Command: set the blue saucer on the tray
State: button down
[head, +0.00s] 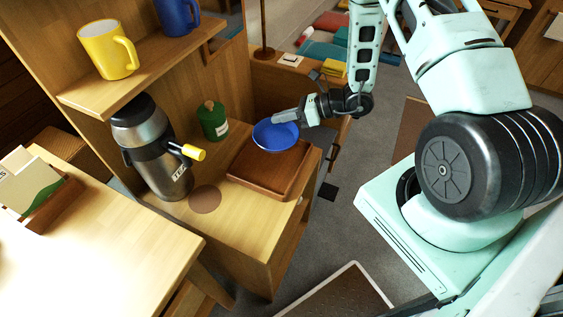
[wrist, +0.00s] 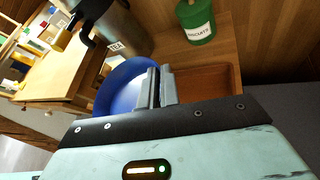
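The blue saucer (head: 275,136) is at the far end of the brown wooden tray (head: 262,181), over its back edge. I cannot tell whether it touches the tray. My gripper (head: 287,116) reaches in from the right, at the saucer's far rim. In the wrist view the two grey fingers (wrist: 157,88) are close together with the rim of the saucer (wrist: 120,88) between them, so my gripper looks shut on it. The tray (wrist: 208,82) shows to the right of the fingers, its near part hidden by my gripper.
A green biscuit tin (head: 212,121) stands behind the tray's left side. A shelf above holds a yellow mug (head: 107,50) and a blue mug (head: 177,16). The tray's front part is bare.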

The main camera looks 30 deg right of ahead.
aim_at(276, 174)
jog(key=l+u, duration=0.2)
jog(key=l, duration=0.95)
jog(key=i+l+u, duration=0.1)
jog(key=i+l, duration=0.2)
